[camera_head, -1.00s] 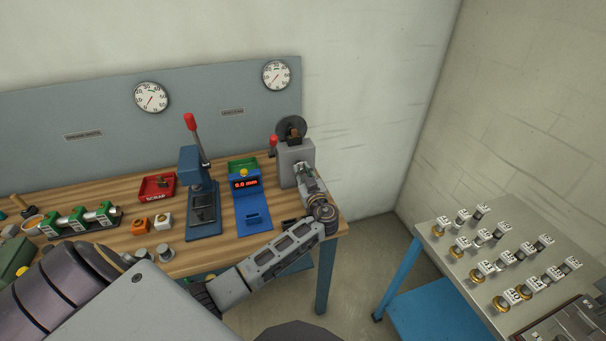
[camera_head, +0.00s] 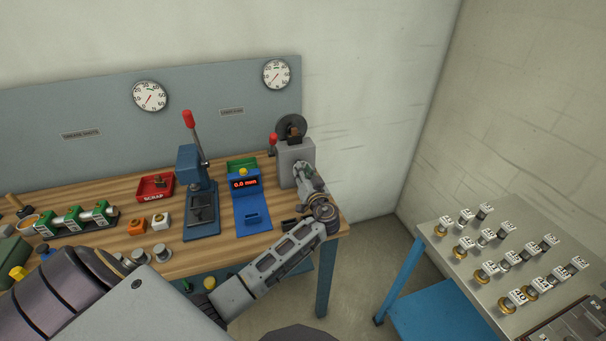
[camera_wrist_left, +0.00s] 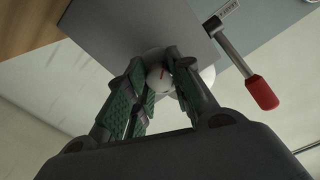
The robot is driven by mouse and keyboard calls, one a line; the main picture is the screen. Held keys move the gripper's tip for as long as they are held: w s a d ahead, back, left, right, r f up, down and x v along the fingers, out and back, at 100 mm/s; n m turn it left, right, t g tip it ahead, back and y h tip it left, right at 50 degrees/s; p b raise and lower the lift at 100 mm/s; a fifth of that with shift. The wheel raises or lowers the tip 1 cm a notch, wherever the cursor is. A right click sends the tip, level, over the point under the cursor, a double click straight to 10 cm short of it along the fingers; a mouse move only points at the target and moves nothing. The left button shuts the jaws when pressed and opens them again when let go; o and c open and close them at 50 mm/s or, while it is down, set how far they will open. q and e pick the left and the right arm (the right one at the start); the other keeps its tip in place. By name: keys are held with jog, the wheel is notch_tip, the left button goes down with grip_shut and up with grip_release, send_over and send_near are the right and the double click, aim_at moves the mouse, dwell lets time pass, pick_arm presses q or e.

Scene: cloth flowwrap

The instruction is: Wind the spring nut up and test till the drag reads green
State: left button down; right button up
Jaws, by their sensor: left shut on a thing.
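A grey test stand (camera_head: 288,160) with a dark wheel (camera_head: 291,127) on top stands at the right end of the bench. My left gripper (camera_head: 302,172) is at its front right side. In the left wrist view, its green-padded fingers (camera_wrist_left: 163,80) are shut on a round pale knob (camera_wrist_left: 158,78) with a red mark, which seems to be the spring nut. The fingers hide part of it. Two round dials hang on the back panel: one on the left (camera_head: 150,97) and one on the right (camera_head: 276,74). Both needles point down and left. My right gripper is not in view.
A red-handled lever (camera_wrist_left: 262,92) sticks out beside the fingers. A side table (camera_head: 450,262) holds rows of tagged parts.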

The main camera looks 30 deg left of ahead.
pick_arm(q)
jog(key=m+p, duration=0.8)
jog(key=m, duration=1.1)
jog(key=shift+m+p, duration=0.35)
jog(key=shift+m, duration=0.05)
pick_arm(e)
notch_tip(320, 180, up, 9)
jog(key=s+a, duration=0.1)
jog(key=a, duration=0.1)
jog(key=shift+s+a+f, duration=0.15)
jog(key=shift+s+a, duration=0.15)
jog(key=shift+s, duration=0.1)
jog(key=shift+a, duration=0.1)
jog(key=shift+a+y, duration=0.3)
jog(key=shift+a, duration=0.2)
